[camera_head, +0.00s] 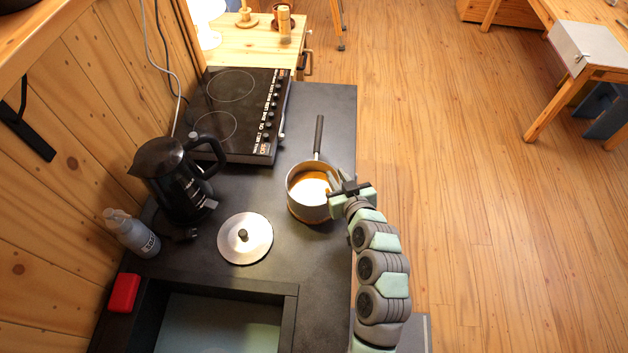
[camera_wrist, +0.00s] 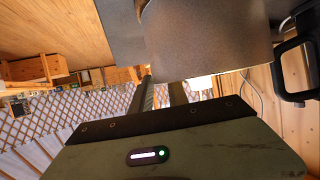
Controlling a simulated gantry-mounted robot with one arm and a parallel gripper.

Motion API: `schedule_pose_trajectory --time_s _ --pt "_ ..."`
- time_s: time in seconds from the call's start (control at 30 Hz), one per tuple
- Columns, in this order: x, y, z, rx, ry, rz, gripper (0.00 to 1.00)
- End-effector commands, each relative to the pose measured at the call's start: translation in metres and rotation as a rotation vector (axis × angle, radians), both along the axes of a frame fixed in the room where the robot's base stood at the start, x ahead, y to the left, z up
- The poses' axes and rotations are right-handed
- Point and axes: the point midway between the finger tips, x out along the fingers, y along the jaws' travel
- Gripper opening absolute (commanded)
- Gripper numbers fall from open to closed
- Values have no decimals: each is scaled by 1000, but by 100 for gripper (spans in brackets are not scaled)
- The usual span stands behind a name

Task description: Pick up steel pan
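The steel pan (camera_head: 309,207) stands upright on the dark counter, with its dark handle (camera_head: 319,136) pointing away toward the hob. Amber-looking reflections show inside it. My gripper (camera_head: 334,186) is at the pan's right rim, reaching in from the right side of the counter. In the wrist view the pan's grey wall (camera_wrist: 205,40) fills the upper middle, close to my gripper (camera_wrist: 161,90). The two fingers are apart with a gap between them. Their tips are partly hidden behind the pan, so contact with the rim cannot be told.
A black kettle (camera_head: 174,182), a round lid (camera_head: 245,239), a spray bottle (camera_head: 131,233) and a red block (camera_head: 124,293) stand to the left. A black hob (camera_head: 229,110) lies behind. A sink (camera_head: 219,325) is in front. Open floor (camera_head: 470,200) lies to the right.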

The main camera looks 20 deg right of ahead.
Motion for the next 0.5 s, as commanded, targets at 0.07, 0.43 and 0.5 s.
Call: schedule_pose_trajectory --time_s 0.07,0.43,0.5 --pt "0 0 0 0 0 0 12" --pt "0 0 0 1 0 0 0" --pt "0 0 0 1 0 0 0"
